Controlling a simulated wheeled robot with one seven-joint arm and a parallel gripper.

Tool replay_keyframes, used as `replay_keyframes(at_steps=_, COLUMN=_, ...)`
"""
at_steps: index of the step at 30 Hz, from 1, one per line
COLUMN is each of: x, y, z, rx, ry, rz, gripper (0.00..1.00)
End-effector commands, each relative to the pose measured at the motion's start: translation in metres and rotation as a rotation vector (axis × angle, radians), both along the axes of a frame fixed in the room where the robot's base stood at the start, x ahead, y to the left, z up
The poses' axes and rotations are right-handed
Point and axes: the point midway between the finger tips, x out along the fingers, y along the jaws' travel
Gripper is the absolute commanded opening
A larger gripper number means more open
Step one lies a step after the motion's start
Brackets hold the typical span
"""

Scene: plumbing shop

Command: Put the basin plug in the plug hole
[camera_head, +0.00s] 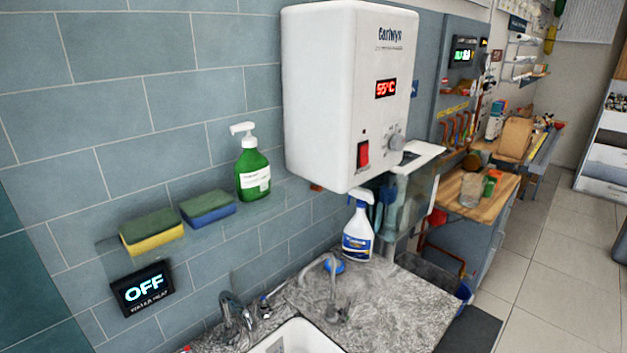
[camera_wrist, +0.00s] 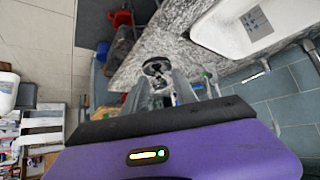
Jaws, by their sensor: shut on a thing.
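My gripper (camera_wrist: 160,76) is in the wrist view, its two grey fingers shut on a small dark round thing, which looks like the basin plug (camera_wrist: 156,65). The plug is held over or near the grey speckled counter, to the left of the white basin (camera_wrist: 213,34). A grey patch shows inside the basin, but I cannot make out the plug hole. In the head view only a part of the basin (camera_head: 295,337) shows at the bottom edge, and my gripper is not in that view.
Taps (camera_head: 235,312) stand behind the basin on the speckled counter (camera_head: 405,305). A blue and white spray bottle (camera_head: 358,235) stands at the back. A white water heater (camera_head: 345,95) hangs above. Sponges (camera_head: 150,232) and a green soap bottle (camera_head: 253,170) sit on a wall shelf.

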Motion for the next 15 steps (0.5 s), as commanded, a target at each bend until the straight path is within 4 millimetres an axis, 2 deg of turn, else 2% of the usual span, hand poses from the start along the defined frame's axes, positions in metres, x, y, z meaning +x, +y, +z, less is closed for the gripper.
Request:
replay_keyframes(at_steps=1, x=-0.011, y=0.001, z=-0.024, rx=0.001, ry=0.011, rz=0.0, gripper=0.0)
replay_keyframes(at_steps=6, x=-0.048, y=0.004, z=-0.084, rx=0.001, ry=0.011, rz=-0.001, gripper=0.0)
replay_keyframes(at_steps=10, x=-0.069, y=0.006, z=-0.112, rx=0.0, ry=0.007, rz=-0.003, gripper=0.0)
replay_keyframes(at_steps=15, x=-0.083, y=0.006, z=-0.127, rx=-0.001, ry=0.002, rz=-0.004, gripper=0.0)
